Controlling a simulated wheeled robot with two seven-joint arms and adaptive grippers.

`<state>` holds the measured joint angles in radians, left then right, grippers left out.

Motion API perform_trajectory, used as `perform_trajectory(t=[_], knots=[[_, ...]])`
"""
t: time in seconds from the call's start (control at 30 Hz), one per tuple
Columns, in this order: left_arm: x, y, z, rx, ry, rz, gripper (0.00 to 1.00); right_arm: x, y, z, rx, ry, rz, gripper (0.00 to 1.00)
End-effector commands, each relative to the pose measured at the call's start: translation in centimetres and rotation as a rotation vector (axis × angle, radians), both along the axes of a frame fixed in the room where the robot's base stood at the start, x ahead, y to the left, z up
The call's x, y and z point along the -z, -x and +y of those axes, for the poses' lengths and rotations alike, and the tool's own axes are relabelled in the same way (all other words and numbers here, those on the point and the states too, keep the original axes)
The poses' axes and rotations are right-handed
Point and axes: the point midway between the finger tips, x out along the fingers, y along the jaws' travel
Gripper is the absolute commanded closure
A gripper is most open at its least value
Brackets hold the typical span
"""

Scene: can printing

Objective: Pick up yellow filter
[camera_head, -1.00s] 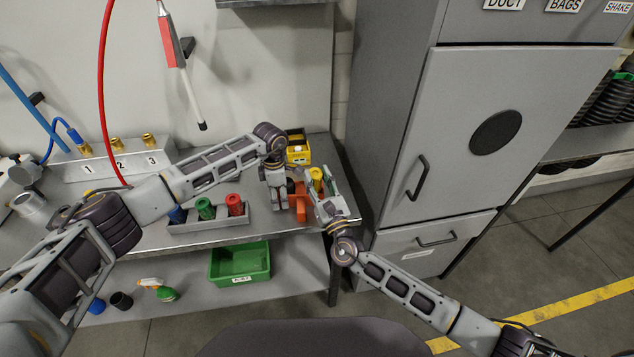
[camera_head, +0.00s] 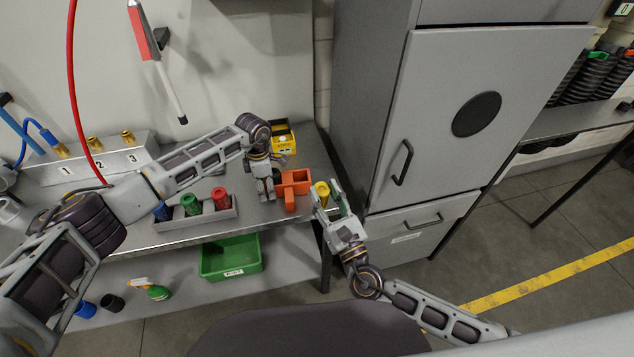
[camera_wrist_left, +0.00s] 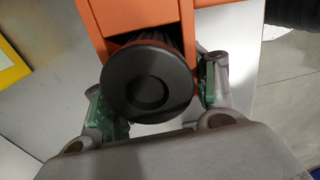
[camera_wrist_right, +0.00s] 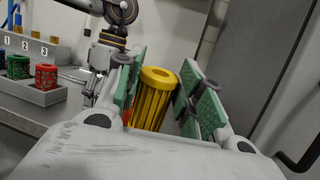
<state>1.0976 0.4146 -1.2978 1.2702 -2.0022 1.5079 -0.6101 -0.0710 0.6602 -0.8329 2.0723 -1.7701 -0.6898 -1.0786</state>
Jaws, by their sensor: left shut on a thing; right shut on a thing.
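The yellow filter (camera_head: 322,194) is a ribbed cylinder with a hole in its top. My right gripper (camera_head: 330,198) is shut on it and holds it just past the bench's right end. In the right wrist view the filter (camera_wrist_right: 154,98) stands between the green finger pads, slightly tilted. My left gripper (camera_head: 263,192) is shut on a round black-ended part (camera_wrist_left: 147,82) at the side of an orange holder (camera_head: 294,188). In the left wrist view the orange holder (camera_wrist_left: 150,14) is directly behind that black end.
A grey tray (camera_head: 190,222) with blue, green and red filters stands on the bench left of my left gripper. A yellow bin (camera_head: 284,146) is behind the orange holder. A grey cabinet (camera_head: 440,130) stands close on the right. A green crate (camera_head: 230,265) is on the shelf below.

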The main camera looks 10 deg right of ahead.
Motion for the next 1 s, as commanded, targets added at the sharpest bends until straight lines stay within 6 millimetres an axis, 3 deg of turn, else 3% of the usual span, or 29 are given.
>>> perform_trajectory(t=[0.27,1.0], knots=[[-0.1,-0.1,-0.1,0.000,0.002,-0.001,0.78,0.0,3.1,-1.1,0.000,-0.001,0.001,1.00],[-0.1,-0.1,-0.1,0.000,0.002,-0.001,0.78,-1.4,6.4,-2.3,-0.001,0.068,0.197,1.00]])
